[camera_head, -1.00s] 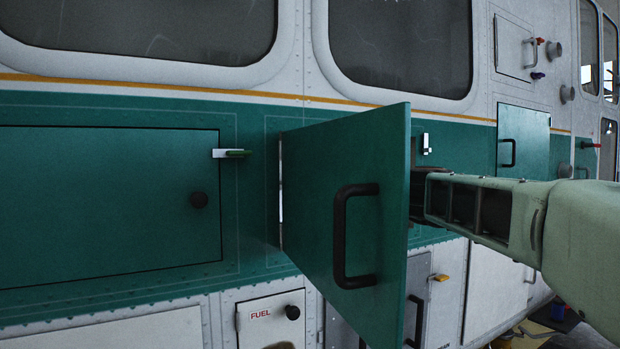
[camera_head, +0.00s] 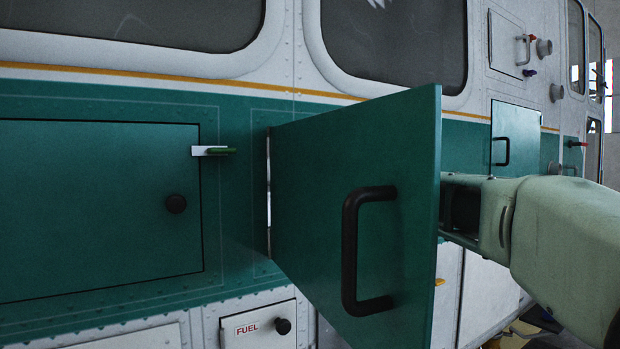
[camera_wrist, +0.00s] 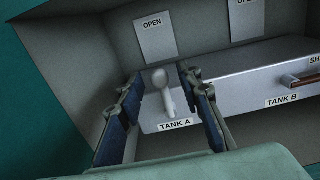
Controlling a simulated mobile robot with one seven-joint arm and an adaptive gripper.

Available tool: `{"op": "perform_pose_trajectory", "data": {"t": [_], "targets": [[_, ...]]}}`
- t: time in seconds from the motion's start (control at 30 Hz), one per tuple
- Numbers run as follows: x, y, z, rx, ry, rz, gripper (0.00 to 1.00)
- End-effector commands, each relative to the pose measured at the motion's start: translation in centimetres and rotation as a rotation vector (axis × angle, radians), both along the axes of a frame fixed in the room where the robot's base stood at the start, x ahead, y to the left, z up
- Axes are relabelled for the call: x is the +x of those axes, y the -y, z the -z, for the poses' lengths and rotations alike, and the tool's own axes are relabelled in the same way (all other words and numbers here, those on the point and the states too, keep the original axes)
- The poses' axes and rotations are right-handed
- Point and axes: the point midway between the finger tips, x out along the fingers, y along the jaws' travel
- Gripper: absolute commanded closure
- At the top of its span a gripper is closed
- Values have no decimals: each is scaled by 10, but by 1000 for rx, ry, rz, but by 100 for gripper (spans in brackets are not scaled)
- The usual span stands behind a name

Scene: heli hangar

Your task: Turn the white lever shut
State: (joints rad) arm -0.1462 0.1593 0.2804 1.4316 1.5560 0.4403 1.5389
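The white lever (camera_wrist: 168,98) shows in the wrist view inside an open recess, above a "TANK A" label (camera_wrist: 174,125). Its round knob points up toward an "OPEN" plate (camera_wrist: 155,38). My gripper (camera_wrist: 160,76) is open, with one blue-padded finger on each side of the lever. I cannot tell whether either finger touches it. In the head view my gripper and the lever are hidden behind the green door (camera_head: 300,215).
A second lever (camera_wrist: 302,80) with a brown grip lies to the right near "TANK B" (camera_wrist: 283,100). The recess walls are close around my fingers. The open door's black handle (camera_head: 350,250) juts out in front of my arm.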

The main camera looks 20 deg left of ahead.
Motion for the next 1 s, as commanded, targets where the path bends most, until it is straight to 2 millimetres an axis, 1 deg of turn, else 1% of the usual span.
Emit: {"op": "perform_pose_trajectory", "data": {"t": [0.07,0.3,0.37,0.77,1.0], "targets": [[0,0,0,0,0,0,67],[0,0,0,0,0,0,94],[0,0,0,0,0,0,100],[0,0,0,3,-4,0,100],[4,3,-2,47,-56,0,100]]}}
